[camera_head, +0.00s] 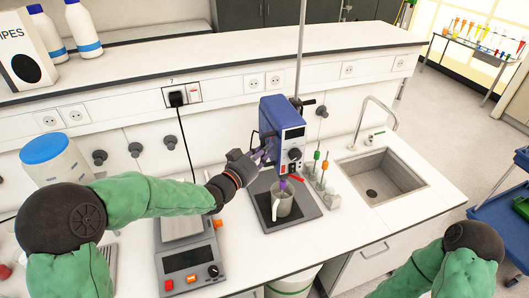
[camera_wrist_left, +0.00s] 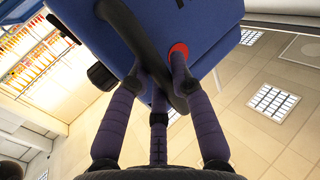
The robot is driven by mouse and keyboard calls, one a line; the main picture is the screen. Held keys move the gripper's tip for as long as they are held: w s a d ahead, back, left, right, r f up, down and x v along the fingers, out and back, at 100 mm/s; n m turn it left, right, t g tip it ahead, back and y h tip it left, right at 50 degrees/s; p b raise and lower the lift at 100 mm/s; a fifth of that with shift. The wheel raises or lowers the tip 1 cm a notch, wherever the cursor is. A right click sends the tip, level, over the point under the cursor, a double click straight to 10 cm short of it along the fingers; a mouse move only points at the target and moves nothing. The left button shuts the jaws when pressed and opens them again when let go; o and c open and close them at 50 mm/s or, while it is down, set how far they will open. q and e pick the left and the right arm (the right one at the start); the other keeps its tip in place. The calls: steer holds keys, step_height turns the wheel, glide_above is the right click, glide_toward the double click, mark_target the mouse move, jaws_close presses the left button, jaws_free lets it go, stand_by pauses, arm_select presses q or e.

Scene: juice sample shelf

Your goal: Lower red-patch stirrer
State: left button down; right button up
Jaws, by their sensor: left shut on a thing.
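My left gripper (camera_head: 266,152) reaches the stirrer's left side. Its purple fingers are closed around the black handle in the left wrist view (camera_wrist_left: 160,85). A grey beaker (camera_head: 283,203) with a handle stands below the stirrer on a dark base plate (camera_head: 305,207). My right gripper is out of view.
A scale (camera_head: 188,262) stands left of the base plate. A rack with several coloured-top items (camera_head: 322,180) stands right of the pole. A sink (camera_head: 381,177) with a tap (camera_head: 377,112) is further right. A raised shelf (camera_head: 220,60) runs behind.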

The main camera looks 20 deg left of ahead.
arm_select(q)
steer(key=shift+s+d+f, duration=0.1)
steer(key=shift+f, duration=0.35)
steer(key=c, duration=1.1)
jaws_free()
steer(key=shift+r, duration=0.1)
steer(key=shift+r, duration=0.1)
steer(key=v, duration=1.2)
